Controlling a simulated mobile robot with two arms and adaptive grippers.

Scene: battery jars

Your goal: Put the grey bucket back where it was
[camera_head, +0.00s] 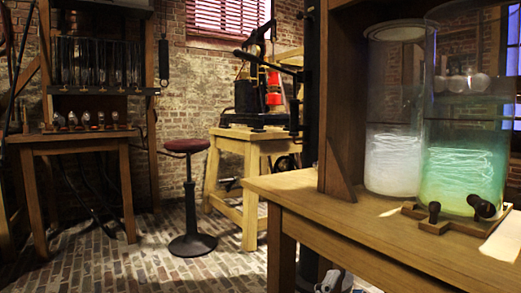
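I see no grey bucket that I can make out in the head view. Two tall clear glass jars stand at the right on a wooden table (390,245). The left jar (394,85) has a pale rim and a glowing white lower part. The right jar (465,115) is larger, with a glowing green lower part, and stands on a wooden base with dark knobs. Neither of my grippers can be made out. A small white and dark shape shows at the bottom edge beside the table leg, too cut off to identify.
A round stool (188,200) with a dark red seat stands on the brick floor (130,262). A pale wooden bench (240,150) behind it holds a black and red apparatus (262,95). A wooden table (80,140) with glassware stands at left. The front left floor is open.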

